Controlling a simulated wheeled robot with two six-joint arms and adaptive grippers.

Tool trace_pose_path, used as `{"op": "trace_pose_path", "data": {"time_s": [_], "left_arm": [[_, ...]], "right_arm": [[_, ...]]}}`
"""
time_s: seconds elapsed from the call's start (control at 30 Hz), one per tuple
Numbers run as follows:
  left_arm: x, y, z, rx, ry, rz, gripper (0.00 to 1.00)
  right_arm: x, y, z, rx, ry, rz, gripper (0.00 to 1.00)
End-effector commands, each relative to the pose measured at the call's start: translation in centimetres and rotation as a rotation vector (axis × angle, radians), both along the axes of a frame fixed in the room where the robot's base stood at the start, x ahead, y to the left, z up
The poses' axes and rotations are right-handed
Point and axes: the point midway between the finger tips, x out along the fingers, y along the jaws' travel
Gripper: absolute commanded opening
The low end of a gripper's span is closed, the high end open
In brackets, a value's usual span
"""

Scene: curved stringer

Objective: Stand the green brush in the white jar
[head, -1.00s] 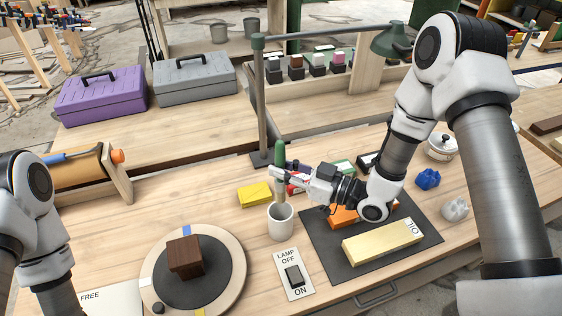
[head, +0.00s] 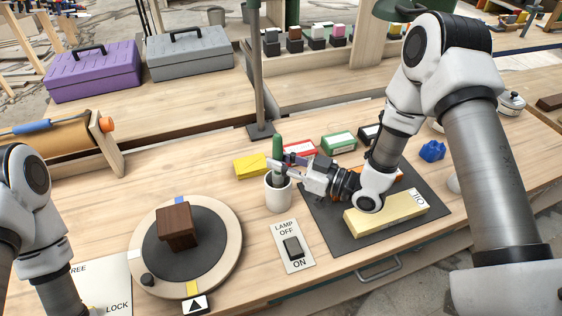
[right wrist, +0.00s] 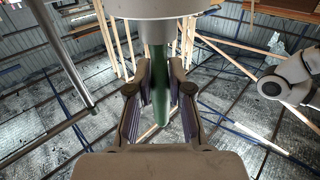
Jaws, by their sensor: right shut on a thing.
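The green brush (head: 277,149) is upright in the head view, its lower end going down inside the mouth of the white jar (head: 279,197). The jar stands on the bench. I cannot see whether the brush touches the jar's bottom. My right gripper (head: 270,164) comes in from the right just above the jar's rim and is shut on the brush. In the right wrist view, the green brush (right wrist: 161,88) shows between the two fingers (right wrist: 160,95). My left arm is at the left edge, with its gripper out of view.
A yellow block (head: 251,166) lies behind the jar. A lamp switch plate (head: 293,247) and a round turntable (head: 228,262) with a brown block (head: 178,227) are in front and left. A dark mat (head: 333,243) with a pale OIL block (head: 385,214) lies to the right.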

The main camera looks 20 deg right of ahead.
Motion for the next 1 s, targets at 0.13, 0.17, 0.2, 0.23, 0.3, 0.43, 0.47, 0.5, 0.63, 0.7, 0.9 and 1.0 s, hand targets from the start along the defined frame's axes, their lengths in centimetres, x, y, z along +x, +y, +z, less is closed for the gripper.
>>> {"op": "trace_pose_path", "data": {"time_s": [0.13, 0.17, 0.2, 0.23, 0.3, 0.43, 0.47, 0.5, 0.63, 0.7, 0.9, 1.0], "left_arm": [[0.0, 0.0, -0.7, 0.0, 0.0, 0.0, 0.48], [0.0, 0.0, -0.7, 0.0, 0.0, 0.0, 0.48], [0.0, 0.0, -0.6, 0.0, 0.0, 0.0, 0.48], [0.0, 0.0, -0.6, 0.0, 0.0, 0.0, 0.48], [0.0, 0.0, -0.6, 0.0, 0.0, 0.0, 0.48], [0.0, 0.0, -0.6, 0.0, 0.0, 0.0, 0.48], [0.0, 0.0, -0.6, 0.0, 0.0, 0.0, 0.48], [0.0, 0.0, -0.6, 0.0, 0.0, 0.0, 0.48], [0.0, 0.0, -0.6, 0.0, 0.0, 0.0, 0.48], [0.0, 0.0, -0.6, 0.0, 0.0, 0.0, 0.48], [0.0, 0.0, -0.6, 0.0, 0.0, 0.0, 0.48], [0.0, 0.0, -0.6, 0.0, 0.0, 0.0, 0.48]], "right_arm": [[0.2, 0.0, -0.7, -0.001, -0.001, -0.001, 0.0], [0.2, 0.0, -0.7, 0.0, 0.0, -0.001, 0.0], [0.2, 0.0, -0.7, 0.0, 0.0, -0.001, 0.0], [0.2, 0.0, -0.7, 0.0, 0.0, -0.001, 0.0], [0.2, 0.0, -0.7, 0.0, 0.0, -0.001, 0.0], [0.2, 0.0, -0.7, 0.0, 0.0, -0.001, 0.37], [0.2, 0.0, -0.7, 0.0, 0.0, -0.001, 0.47], [0.2, 0.0, -0.7, 0.0, 0.0, -0.001, 0.48], [0.2, 0.0, -0.7, 0.0, 0.0, -0.001, 0.48], [0.2, 0.0, -0.7, 0.0, 0.0, -0.001, 0.48], [-0.4, -0.8, -0.7, 0.001, 0.002, -0.005, 0.48], [-1.6, -2.1, -0.7, 0.005, 0.002, -0.008, 0.48]]}}
